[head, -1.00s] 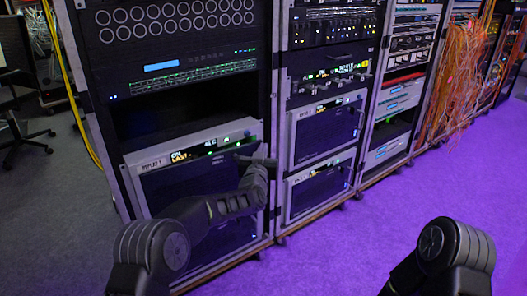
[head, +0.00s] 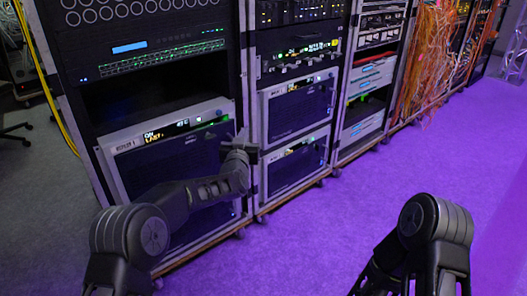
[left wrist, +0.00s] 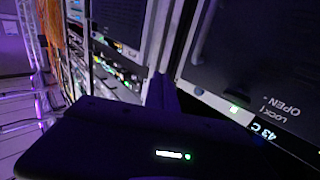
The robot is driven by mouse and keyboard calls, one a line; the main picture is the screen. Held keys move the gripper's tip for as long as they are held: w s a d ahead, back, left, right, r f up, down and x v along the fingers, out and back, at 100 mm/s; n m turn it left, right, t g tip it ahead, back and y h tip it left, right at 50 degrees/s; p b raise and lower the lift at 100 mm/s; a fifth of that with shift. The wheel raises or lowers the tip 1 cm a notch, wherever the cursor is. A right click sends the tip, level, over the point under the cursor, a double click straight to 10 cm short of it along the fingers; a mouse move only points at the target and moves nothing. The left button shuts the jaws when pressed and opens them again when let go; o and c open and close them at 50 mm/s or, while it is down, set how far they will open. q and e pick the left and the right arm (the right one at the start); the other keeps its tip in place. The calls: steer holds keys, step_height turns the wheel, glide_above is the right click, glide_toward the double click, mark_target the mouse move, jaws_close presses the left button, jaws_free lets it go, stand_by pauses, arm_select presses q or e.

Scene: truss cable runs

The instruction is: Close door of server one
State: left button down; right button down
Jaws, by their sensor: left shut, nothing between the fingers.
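Server one appears to be the grey-framed unit with a dark front door (head: 150,168), low in the left rack in the head view. A small lit display sits along its top edge. The door looks near the rack front; I cannot tell whether it is fully shut. My left gripper (head: 243,146) is shut and empty at the door's upper right side, hiding part of that edge; contact is unclear. In the left wrist view, the dark door panel (left wrist: 245,55) shows upside down with "LOCK", "OPEN" and a green light. My right arm shows at lower right; its gripper is out of view.
The neighbouring rack holds two similar grey-framed units (head: 297,108), just right of my left gripper. Orange cables (head: 428,60) hang from a rack farther right. The purple-lit floor (head: 330,225) in front of the racks is clear.

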arm_select(q)
steer(key=s+d+p, duration=0.1)
steer(key=s+d, duration=0.3)
steer(key=s, duration=0.3)
steer(key=shift+s+p, duration=0.25)
steer(key=shift+p, duration=0.05)
steer(key=shift+f, duration=0.1)
